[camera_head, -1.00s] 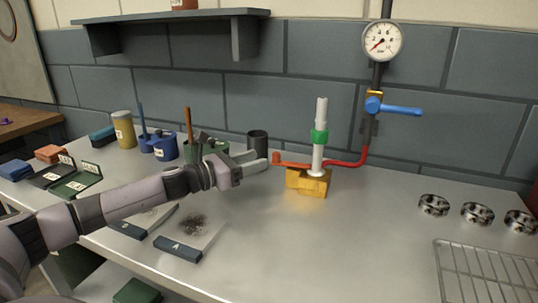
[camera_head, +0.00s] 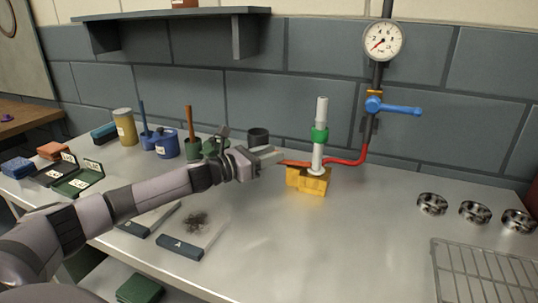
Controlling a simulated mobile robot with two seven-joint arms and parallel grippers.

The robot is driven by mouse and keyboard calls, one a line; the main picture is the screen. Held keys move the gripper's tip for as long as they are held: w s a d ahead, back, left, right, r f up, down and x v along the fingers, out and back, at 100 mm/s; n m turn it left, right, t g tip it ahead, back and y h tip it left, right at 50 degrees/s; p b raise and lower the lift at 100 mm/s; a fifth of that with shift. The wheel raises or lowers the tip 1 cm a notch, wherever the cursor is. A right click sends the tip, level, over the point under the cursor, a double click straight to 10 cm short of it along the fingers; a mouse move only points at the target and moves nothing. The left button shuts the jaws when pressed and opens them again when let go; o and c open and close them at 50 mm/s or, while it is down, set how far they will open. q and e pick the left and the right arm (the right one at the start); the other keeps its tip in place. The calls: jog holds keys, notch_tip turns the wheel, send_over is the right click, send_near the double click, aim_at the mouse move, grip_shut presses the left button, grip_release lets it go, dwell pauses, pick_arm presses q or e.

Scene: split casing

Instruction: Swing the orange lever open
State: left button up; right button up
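The orange lever (camera_head: 297,163) sticks out to the left from the foot of the white upright tube (camera_head: 319,150) on the yellow block (camera_head: 308,181). Its outer end is hidden by my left gripper (camera_head: 276,156), whose fingertips are at that end. Whether the fingers are closed on the lever or only around or beside it cannot be told. The tube carries a green ring (camera_head: 319,135). A red pipe (camera_head: 348,162) runs from it to the right. My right gripper is not in view.
A blue-handled valve (camera_head: 398,109) and a gauge (camera_head: 383,42) are on the wall pipe. A dark cup (camera_head: 258,137) and other pots stand behind my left arm. Several metal rings (camera_head: 474,212) and a wire rack (camera_head: 488,272) are at right. The bench front centre is clear.

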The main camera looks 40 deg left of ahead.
pick_arm(q)
grip_shut()
